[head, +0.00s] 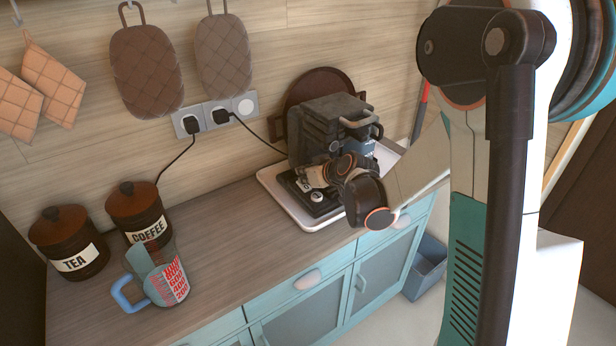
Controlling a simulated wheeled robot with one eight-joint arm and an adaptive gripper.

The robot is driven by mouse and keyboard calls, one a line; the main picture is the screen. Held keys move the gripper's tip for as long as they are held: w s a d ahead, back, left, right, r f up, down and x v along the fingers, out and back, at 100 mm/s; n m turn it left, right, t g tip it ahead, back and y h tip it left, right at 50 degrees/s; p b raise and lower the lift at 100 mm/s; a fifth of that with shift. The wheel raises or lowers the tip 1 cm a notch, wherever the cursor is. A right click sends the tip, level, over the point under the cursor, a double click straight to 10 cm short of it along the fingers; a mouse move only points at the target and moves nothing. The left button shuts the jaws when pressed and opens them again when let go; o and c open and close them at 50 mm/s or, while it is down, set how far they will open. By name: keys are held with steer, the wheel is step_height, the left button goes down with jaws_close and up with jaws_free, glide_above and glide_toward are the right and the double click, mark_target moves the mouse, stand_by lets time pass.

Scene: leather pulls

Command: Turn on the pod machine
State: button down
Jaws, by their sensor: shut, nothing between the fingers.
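The pod machine (318,128) is a dark grey-black box with a light handle on its upper right side. It stands on a white tray (271,181) at the back of the counter. My gripper (316,180) is at the machine's lower front, and my wrist comes in from the right. The fingers are shut and look empty. They are close to the machine's front, but I cannot tell whether they touch it. My wrist hides part of the front and base, and no power button can be made out.
A measuring jug (160,276), a TEA canister (69,243) and a COFFEE canister (138,212) stand at the left of the counter (232,238). Cords run from a wall socket (214,114). A round brown tray (318,84) leans behind the machine. The counter's middle is clear.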

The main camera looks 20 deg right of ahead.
stand_by(0.3)
steer(key=shift+w+f+g+p, duration=0.1)
steer(key=shift+w+g+p, duration=0.05)
steer(key=shift+g+p, duration=0.25)
steer(key=shift+f, duration=0.2)
